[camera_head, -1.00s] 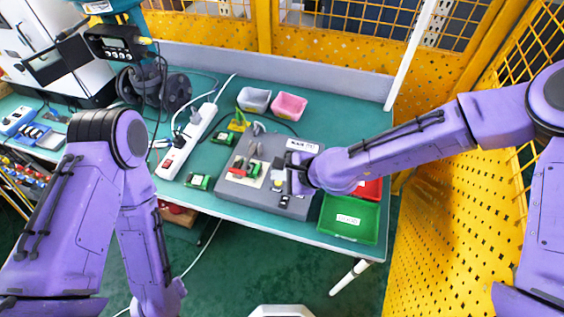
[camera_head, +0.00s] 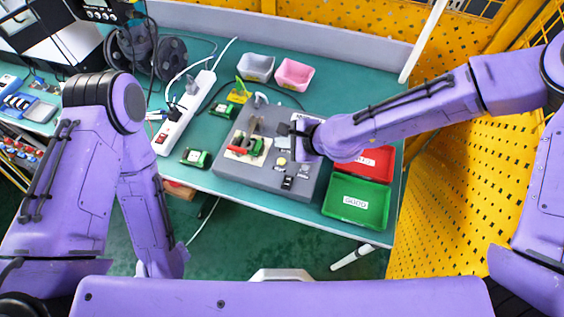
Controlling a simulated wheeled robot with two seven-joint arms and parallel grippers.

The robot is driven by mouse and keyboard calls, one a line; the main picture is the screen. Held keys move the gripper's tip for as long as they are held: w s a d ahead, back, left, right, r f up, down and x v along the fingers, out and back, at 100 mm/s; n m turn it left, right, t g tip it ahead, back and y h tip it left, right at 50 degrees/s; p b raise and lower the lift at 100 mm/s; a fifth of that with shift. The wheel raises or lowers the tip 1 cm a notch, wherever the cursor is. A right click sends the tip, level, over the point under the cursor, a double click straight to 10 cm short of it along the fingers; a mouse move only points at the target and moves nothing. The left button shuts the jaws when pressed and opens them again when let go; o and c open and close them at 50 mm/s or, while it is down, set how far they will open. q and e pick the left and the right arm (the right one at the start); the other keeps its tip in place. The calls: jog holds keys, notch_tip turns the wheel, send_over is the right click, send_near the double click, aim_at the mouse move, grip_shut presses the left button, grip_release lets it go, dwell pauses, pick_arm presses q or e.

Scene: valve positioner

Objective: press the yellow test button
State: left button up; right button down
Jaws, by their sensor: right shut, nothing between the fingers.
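The yellow test button (camera_head: 281,161) is a small pale yellow round button on the right half of the grey panel (camera_head: 228,171). My right gripper (camera_head: 290,130) reaches in from the right and hangs over the panel's back right part. It is shut and empty, and shows behind the button in the picture, apart from it. Its fingertips are small and dark here, so its exact height is hard to tell. My left arm hangs down at the left, and its gripper is hidden behind my own body at the bottom.
A black switch (camera_head: 287,183) sits in front of the button. A board with red and green parts (camera_head: 246,148) is left of it. A green bin (camera_head: 356,201) and a red bin (camera_head: 365,162) stand to the right. A white power strip (camera_head: 184,112) lies to the left.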

aim_at(284, 164)
jog(key=f+b, duration=0.1)
jog(key=f, duration=0.1)
jog(key=s+f+b, duration=0.1)
jog(key=f+b, duration=0.1)
jog(key=shift+a, duration=0.1)
jog(key=shift+f+b, duration=0.4)
jog(key=shift+b, duration=0.05)
jog(key=shift+w+f, duration=0.1)
jog(key=shift+f, duration=0.2)
jog(key=shift+w+f, duration=0.1)
jog(key=shift+w, duration=0.1)
jog(key=shift+s, duration=0.2)
jog(key=shift+w, duration=0.1)
dwell(0.7)
jog(key=shift+f+b, duration=0.3)
jog(key=shift+f, duration=0.05)
